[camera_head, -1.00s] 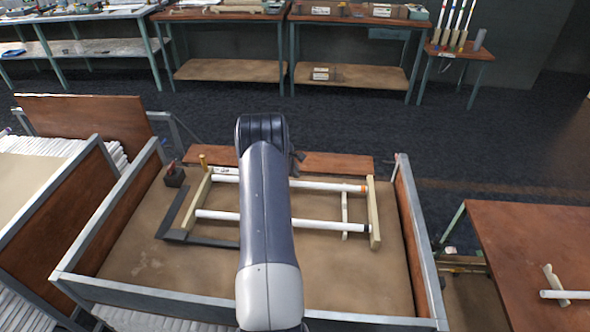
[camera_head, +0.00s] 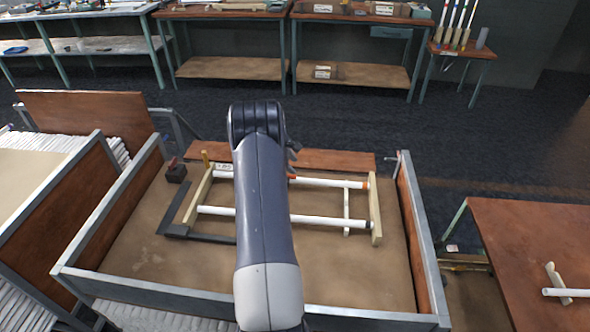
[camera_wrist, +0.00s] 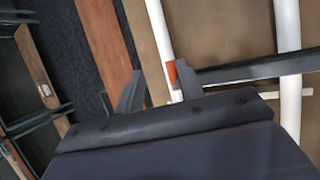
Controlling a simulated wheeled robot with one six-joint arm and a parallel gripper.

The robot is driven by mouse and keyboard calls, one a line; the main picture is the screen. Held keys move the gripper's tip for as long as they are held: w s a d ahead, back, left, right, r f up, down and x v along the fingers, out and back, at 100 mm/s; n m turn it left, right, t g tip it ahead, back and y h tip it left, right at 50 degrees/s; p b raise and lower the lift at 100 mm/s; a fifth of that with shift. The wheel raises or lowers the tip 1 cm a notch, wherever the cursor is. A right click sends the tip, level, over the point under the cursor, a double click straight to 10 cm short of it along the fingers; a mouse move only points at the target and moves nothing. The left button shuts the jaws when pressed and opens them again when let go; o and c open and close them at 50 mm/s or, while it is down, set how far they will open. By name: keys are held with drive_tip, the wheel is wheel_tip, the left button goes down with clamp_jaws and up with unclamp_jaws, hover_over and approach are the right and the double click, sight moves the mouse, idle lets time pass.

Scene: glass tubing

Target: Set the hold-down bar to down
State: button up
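In the wrist view a dark flat bar (camera_wrist: 250,72), which looks like the hold-down bar, runs across to the right over the white tubes. In the head view a dark L-shaped bar (camera_head: 205,237) lies left of the wooden frame (camera_head: 375,210); I cannot tell whether they are one piece. A white tube with an orange band (camera_wrist: 171,74) passes between the fingers of my gripper (camera_wrist: 158,85), close to the right finger. The fingers are apart. In the head view my arm hides most of the gripper and the frame's middle.
The frame, with two white tubes (camera_head: 325,221), lies in a walled crate (camera_head: 428,240). A dark block with a red top (camera_head: 176,173) is in the crate's back left corner. A wooden table (camera_head: 530,235) stands at right. The crate floor in front is bare.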

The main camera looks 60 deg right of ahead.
drive_tip(key=b+v, duration=0.1)
drive_tip(key=v, duration=0.5)
drive_tip(key=shift+a+r, duration=0.25)
drive_tip(key=shift+a, duration=0.1)
drive_tip(key=p, duration=0.2)
approach(296, 177)
drive_tip(key=d+f, duration=0.1)
drive_tip(key=s+d+f, duration=0.1)
drive_tip(key=d, duration=0.1)
drive_tip(key=s+d+f, duration=0.1)
drive_tip(key=f, duration=0.1)
drive_tip(key=shift+s+d+f, duration=0.1)
drive_tip(key=shift+s+d, duration=0.05)
drive_tip(key=shift+s, duration=0.1)
drive_tip(key=shift+r, duration=0.45)
drive_tip(key=shift+f, duration=0.1)
